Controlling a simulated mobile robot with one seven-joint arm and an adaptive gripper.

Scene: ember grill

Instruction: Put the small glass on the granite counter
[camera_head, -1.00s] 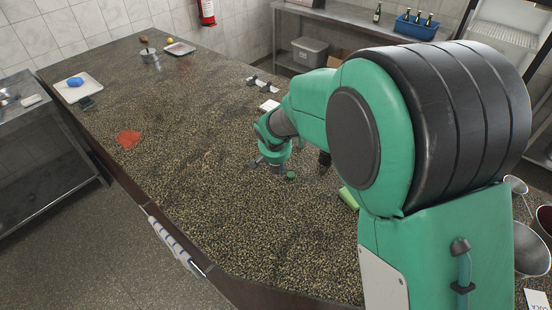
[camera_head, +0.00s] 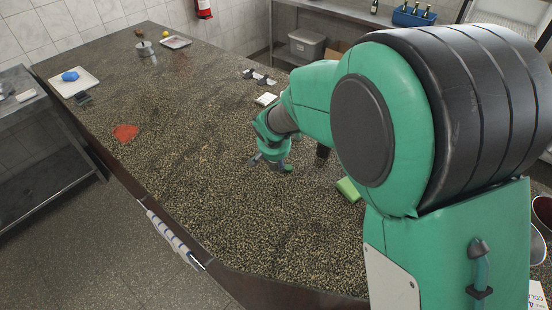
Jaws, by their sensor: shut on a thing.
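The granite counter (camera_head: 215,205) is a long, dark speckled top that fills the middle of the view. My gripper (camera_head: 271,164) points down, low over the counter's right-hand middle. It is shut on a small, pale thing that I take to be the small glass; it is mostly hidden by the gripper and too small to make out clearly. I cannot tell whether the glass touches the granite.
A green block (camera_head: 348,189) lies right of my gripper. A white block (camera_head: 266,99) and small dark-and-white items (camera_head: 258,77) lie behind it. A red patch (camera_head: 125,132) and a white tray (camera_head: 88,86) with a blue thing are at left. The front-left granite is clear.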

